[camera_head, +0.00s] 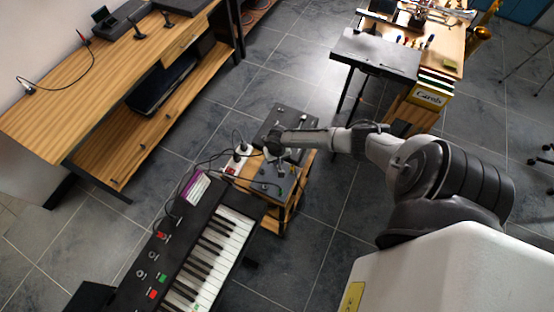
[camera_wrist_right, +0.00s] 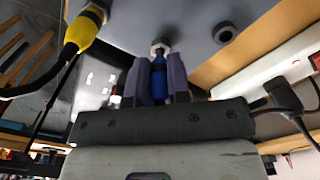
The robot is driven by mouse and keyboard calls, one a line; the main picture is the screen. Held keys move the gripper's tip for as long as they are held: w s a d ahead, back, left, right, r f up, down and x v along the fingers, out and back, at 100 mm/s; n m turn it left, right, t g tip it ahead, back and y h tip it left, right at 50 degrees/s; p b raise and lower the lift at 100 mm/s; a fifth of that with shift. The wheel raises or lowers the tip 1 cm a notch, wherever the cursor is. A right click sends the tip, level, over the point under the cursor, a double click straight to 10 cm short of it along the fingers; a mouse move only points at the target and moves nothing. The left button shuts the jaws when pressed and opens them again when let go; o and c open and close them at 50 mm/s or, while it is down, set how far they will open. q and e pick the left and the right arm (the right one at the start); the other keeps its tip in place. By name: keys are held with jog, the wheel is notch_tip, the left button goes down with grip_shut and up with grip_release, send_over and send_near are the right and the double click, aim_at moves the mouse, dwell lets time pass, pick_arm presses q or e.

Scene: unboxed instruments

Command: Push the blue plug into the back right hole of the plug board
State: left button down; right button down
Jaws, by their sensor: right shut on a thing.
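The blue plug (camera_wrist_right: 158,82) stands between the two purple-grey fingers of my right gripper (camera_wrist_right: 158,64), which is shut on it. Its front end is at a hole with a metal ring (camera_wrist_right: 160,45) in the grey plug board (camera_wrist_right: 190,14); how deep it sits I cannot tell. A second, empty ringed hole (camera_wrist_right: 225,34) is to the right. A yellow plug (camera_wrist_right: 85,30) with a black cable is at the board's left side. In the head view my right gripper (camera_head: 273,148) is over the small table; the blue plug is hidden there. My left gripper is not in view.
A white power strip (camera_head: 238,158) with plugs and cables lies beside the gripper, close on the right in the wrist view (camera_wrist_right: 270,68). A keyboard (camera_head: 205,250) stands in front. A wooden bench (camera_head: 80,90) is at left; open floor lies between.

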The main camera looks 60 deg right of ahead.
jog(key=shift+f+b, duration=0.3)
jog(key=shift+f, duration=0.2)
jog(key=shift+f+b, duration=0.3)
jog(key=shift+f, duration=0.15)
jog(key=c, duration=1.1)
grip_release()
jog(key=shift+o, duration=0.5)
notch_tip(320, 180, up, 12)
jog(key=shift+f+p, duration=0.1)
jog(key=shift+p, duration=0.85)
jog(key=shift+r, duration=1)
